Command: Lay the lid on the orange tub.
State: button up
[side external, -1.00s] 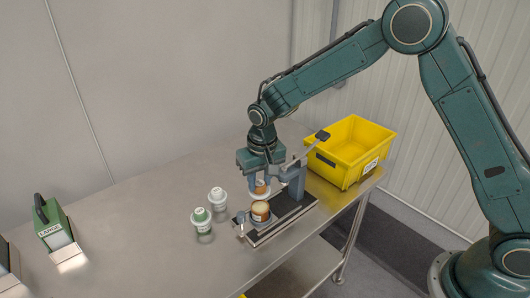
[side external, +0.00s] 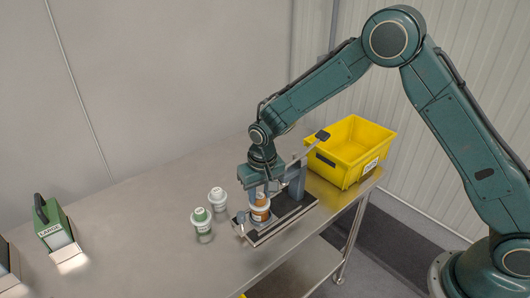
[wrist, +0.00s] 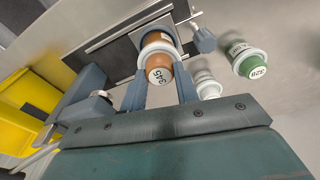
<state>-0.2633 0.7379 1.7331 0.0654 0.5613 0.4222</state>
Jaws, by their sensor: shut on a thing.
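My gripper (side external: 260,190) is shut on the lid (wrist: 160,76), whose brown-orange knob marked 345 sits between the two fingers in the wrist view, above a white rim. The orange tub (side external: 261,214) stands on the dark base of a fixture directly below the gripper. The lid is over the tub's mouth, at or very close to its rim; I cannot tell whether it bears fully on it. The tub also shows past the lid's rim in the wrist view (wrist: 157,37). My fingers hide part of the lid in the side view.
The fixture (side external: 282,222) has a grey upright and a lever beside my gripper. A green-topped tub (side external: 202,219) and a white-topped tub (side external: 217,196) stand left of it. A yellow crate (side external: 350,152) is at the right. A green LARGE device (side external: 54,226) stands far left; table between is clear.

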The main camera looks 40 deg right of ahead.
jog(key=shift+f, duration=0.35)
dwell(0.7)
jog(key=o, duration=1.4)
jog(key=shift+r, duration=0.15)
jog(key=shift+r, duration=3.35)
jog(key=shift+r, duration=0.1)
